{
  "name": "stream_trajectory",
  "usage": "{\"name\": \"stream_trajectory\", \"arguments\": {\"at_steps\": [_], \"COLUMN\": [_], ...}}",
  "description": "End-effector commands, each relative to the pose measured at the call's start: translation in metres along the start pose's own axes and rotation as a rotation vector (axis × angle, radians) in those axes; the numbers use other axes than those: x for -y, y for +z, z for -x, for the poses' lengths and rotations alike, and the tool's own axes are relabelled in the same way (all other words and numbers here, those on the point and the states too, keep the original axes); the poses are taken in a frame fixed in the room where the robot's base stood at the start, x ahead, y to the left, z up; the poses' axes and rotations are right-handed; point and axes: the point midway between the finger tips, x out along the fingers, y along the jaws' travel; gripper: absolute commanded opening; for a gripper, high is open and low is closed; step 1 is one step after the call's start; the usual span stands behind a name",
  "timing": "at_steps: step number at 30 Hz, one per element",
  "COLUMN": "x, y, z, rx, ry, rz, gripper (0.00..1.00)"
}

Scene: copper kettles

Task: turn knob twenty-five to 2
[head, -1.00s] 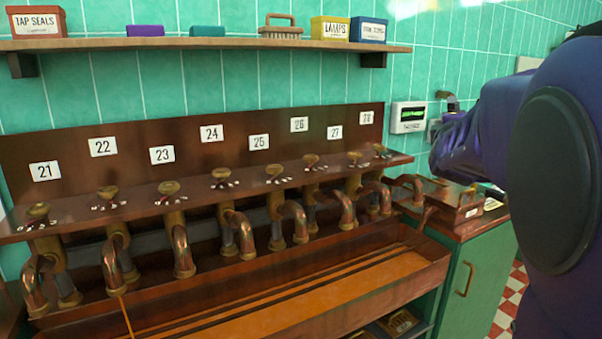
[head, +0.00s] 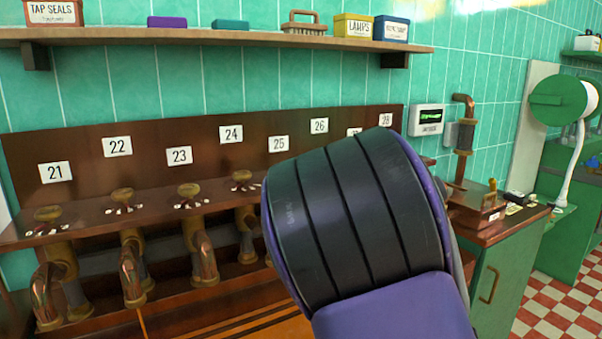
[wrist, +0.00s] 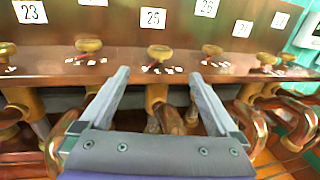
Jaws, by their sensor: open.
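Knob twenty-five (wrist: 160,52) is a brass knob on the wooden shelf edge in the wrist view, below the white label 25 (wrist: 153,18). Small white marks lie around its base, too small to read, so its setting cannot be told. My gripper (wrist: 158,76) is open and empty, its two grey fingers pointing toward the knob, one on each side of it in the picture; no contact shows. In the head view the label 25 (head: 278,144) is visible, but my arm hides the knob and the gripper.
Neighbouring brass knobs stand left (wrist: 88,46) and right (wrist: 212,50) of it. Curved copper pipes (head: 205,262) hang below the ledge, above a trough. An upper shelf (head: 220,39) carries boxes and a brush. A green cabinet (head: 495,285) stands at right.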

Motion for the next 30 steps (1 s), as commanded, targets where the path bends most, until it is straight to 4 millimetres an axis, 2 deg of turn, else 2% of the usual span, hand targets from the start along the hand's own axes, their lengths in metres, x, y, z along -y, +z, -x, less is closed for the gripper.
{"name": "stream_trajectory", "arguments": {"at_steps": [1, 6, 18, 24, 30], "x": [0.001, 0.001, 0.001, 0.001, 0.001], "y": [-0.001, -0.001, 0.001, 0.001, 0.000], "z": [-0.012, -0.045, -0.110, -0.126, -0.130], "rx": [-0.001, -0.001, 0.000, 0.000, 0.000], "ry": [0.000, -0.001, -0.001, -0.002, -0.002], "rz": [0.002, 0.001, -0.001, -0.003, -0.003], "gripper": [0.96, 0.96, 0.96, 0.96, 0.96]}}
